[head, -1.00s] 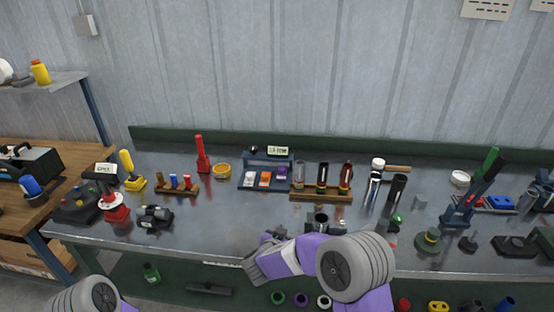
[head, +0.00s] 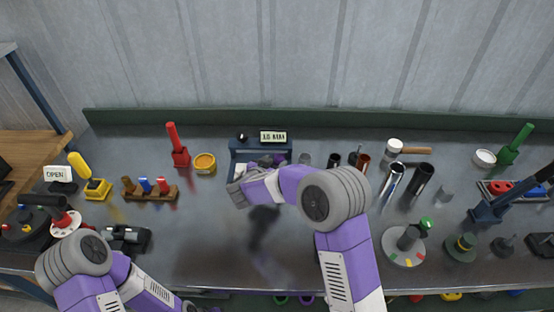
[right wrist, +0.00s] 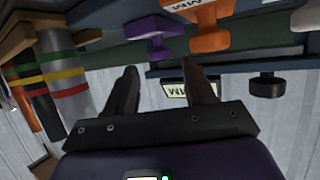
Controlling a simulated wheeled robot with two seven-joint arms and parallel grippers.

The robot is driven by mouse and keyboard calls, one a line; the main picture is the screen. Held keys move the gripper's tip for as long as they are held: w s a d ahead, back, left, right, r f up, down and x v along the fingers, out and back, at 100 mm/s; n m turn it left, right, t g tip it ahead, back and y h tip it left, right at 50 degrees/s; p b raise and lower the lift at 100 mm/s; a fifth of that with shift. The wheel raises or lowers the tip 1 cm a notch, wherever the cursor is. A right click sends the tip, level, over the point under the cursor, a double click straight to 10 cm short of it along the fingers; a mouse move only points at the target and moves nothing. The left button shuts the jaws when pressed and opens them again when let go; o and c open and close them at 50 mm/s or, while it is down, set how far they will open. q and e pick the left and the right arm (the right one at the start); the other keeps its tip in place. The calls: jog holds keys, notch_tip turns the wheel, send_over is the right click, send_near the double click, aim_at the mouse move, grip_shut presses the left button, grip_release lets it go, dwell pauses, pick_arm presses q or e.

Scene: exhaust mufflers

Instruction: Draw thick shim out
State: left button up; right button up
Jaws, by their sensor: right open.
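The blue shim rack (head: 233,155) stands at the back middle of the bench, partly hidden by my right arm. In the right wrist view, which is upside down, a purple shim (right wrist: 154,27), an orange shim (right wrist: 207,28) and part of a white shim (right wrist: 306,20) sit in a row on the rack. I cannot tell from the labels which is the thick one. My right gripper (right wrist: 160,66) is open and empty, its fingers pointing at the rack, with the purple shim just beyond the tips, apart from them. In the head view my right gripper (head: 237,190) is at the rack's front.
Metal tubes (head: 420,180) stand to the right. The bench in front of the rack is clear.

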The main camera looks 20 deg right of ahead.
aim_at(279, 158)
jog(key=shift+b+x, duration=0.3)
jog(key=shift+x, duration=1.5)
jog(key=shift+c, duration=0.2)
grip_shut()
